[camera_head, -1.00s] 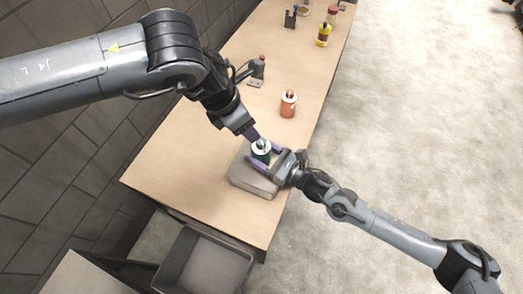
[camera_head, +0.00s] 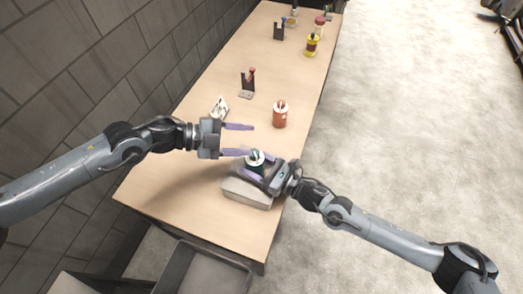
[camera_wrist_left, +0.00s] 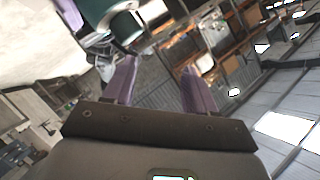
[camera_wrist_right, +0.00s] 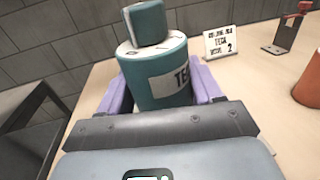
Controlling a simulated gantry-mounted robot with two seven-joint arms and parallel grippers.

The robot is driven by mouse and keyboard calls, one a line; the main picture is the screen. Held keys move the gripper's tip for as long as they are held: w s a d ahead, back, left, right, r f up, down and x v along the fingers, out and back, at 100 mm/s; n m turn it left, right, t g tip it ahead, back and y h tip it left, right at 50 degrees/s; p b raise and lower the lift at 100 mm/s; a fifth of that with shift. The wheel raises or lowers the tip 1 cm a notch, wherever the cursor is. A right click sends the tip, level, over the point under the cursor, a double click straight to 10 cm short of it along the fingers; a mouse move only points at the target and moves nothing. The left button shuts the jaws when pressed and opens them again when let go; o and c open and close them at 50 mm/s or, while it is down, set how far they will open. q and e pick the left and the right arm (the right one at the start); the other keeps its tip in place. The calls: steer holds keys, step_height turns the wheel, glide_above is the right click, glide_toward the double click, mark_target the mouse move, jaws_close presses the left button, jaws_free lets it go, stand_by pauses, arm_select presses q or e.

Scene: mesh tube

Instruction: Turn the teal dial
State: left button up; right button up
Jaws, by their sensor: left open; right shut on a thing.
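The teal dial (camera_wrist_right: 148,24) tops a teal cylinder (camera_wrist_right: 160,85) with a white upper face and a partly hidden label in the right wrist view. In the head view the dial unit (camera_head: 255,158) is at the grey block on the near part of the table. My right gripper (camera_head: 256,167) is shut on the teal cylinder, with a purple finger on either side of it. My left gripper (camera_head: 246,140) is open and empty, just above and left of the dial in the head view. Its fingers point right. The dial also shows at the top of the left wrist view (camera_wrist_left: 127,26).
The grey block (camera_head: 246,193) is near the table's front. A small sign card (camera_head: 220,107) stands behind my left gripper. An orange container (camera_head: 280,114) and a red-topped stand (camera_head: 248,83) are farther back. A yellow container (camera_head: 312,44) is at the far end.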

mark_target(261, 156)
arm_select(q)
steer(key=s+a+f+n+t+h, duration=0.25)
steer(key=a+f+n, duration=0.35)
steer(key=n, duration=0.4)
steer(key=shift+g+h, duration=0.35)
steer(key=shift+g, duration=0.1)
steer(key=d, duration=0.3)
steer(key=w+d, duration=0.1)
steer(key=d, duration=0.3)
steer(key=w+d, duration=0.1)
steer(key=d, duration=0.3)
steer(key=shift+w+d, duration=0.1)
steer(key=shift+w, duration=0.05)
steer(key=shift+c, duration=0.4)
steer(key=c, duration=0.9)
